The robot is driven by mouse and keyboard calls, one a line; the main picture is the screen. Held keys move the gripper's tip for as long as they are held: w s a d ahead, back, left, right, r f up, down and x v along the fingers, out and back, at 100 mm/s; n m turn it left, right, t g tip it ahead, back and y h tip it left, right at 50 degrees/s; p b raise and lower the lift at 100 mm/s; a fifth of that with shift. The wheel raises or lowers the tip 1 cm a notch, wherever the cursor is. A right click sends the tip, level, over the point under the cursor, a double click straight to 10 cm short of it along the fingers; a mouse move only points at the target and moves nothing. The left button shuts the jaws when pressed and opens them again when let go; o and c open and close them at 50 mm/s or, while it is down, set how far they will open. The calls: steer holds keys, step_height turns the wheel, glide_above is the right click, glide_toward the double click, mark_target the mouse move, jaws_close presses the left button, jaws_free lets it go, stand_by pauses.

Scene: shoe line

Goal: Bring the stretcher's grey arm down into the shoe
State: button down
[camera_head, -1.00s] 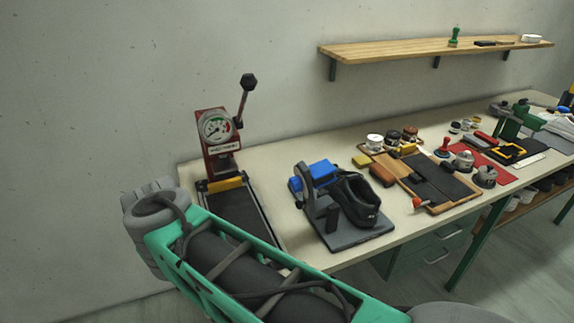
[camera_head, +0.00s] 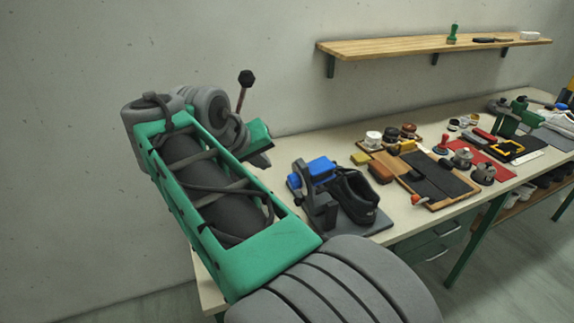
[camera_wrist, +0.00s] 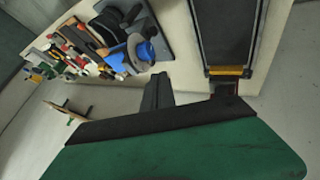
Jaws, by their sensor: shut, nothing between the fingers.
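The stretcher's grey arm (camera_head: 303,178) stands raised at the left end of its dark base (camera_head: 374,227) on the bench. The black shoe (camera_head: 354,194) sits on that base, to the right of the arm. In the wrist view the stretcher's grey arm (camera_wrist: 142,50) is near the top middle, with the shoe (camera_wrist: 108,24) beyond it. My gripper (camera_head: 264,160) is to the left of the stretcher, apart from it and empty. Its dark fingers (camera_wrist: 158,90) are together in the wrist view. My arm hides part of the bench's left end.
A blue block (camera_head: 317,169) sits behind the stretcher. My arm hides most of a gauge press; its lever knob (camera_head: 246,78) shows above. The press's yellow bar (camera_wrist: 228,71) shows in the wrist view. A tool tray (camera_head: 462,205) lies right of the stretcher.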

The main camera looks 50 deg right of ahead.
steer(key=s+d+f, duration=0.1)
steer(key=d+f, duration=0.3)
steer(key=d, duration=0.3)
steer(key=shift+s+d+f, duration=0.15)
steer(key=shift+s+d, duration=0.05)
steer(key=shift+d, duration=0.05)
